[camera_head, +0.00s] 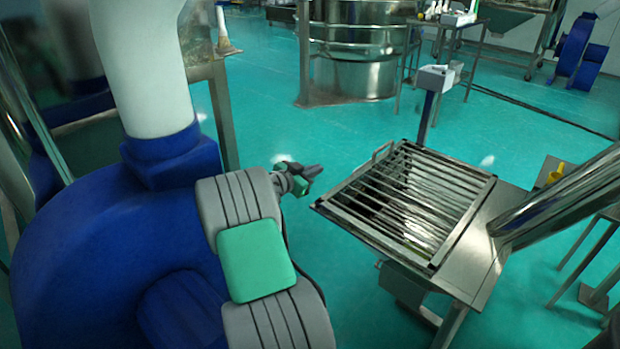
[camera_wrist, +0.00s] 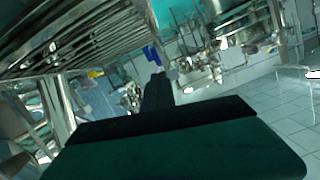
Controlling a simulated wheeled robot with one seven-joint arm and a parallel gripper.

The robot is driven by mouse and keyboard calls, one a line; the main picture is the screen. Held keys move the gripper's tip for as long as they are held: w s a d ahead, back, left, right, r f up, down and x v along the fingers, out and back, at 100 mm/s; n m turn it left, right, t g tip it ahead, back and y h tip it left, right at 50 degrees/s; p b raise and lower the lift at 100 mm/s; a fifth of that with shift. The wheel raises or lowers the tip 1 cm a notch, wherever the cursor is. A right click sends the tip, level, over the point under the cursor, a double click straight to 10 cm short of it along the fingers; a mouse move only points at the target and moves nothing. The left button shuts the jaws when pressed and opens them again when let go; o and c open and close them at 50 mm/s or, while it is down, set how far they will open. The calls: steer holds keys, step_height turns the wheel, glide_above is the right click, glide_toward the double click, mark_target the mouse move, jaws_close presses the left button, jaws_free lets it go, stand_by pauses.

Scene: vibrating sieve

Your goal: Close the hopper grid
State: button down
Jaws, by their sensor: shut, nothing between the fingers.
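The hopper grid (camera_head: 418,190), a metal frame with several parallel bars, lies over the hopper opening right of centre in the head view. A loop handle (camera_head: 378,157) shows at its left edge. Whether the grid rests fully flat or is slightly raised I cannot tell. My gripper (camera_head: 314,171) is left of the grid, apart from it, with its fingers shut and empty. In the wrist view, barred metalwork that looks like the grid (camera_wrist: 75,35) fills the upper left, and my gripper's dark fingers (camera_wrist: 157,88) point away from the camera.
A metal plate (camera_head: 490,250) adjoins the grid on the right, with a shiny slanted tube (camera_head: 560,205) above it. A post with a grey box (camera_head: 435,80) stands behind the grid. A large round steel sieve (camera_head: 355,60) stands farther back. Green floor is free between my arm and the hopper.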

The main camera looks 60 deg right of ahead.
steer(key=d+f, duration=0.5)
steer(key=shift+w+d+f+b, duration=0.15)
steer(key=shift+d+b, duration=0.15)
steer(key=shift+b, duration=0.05)
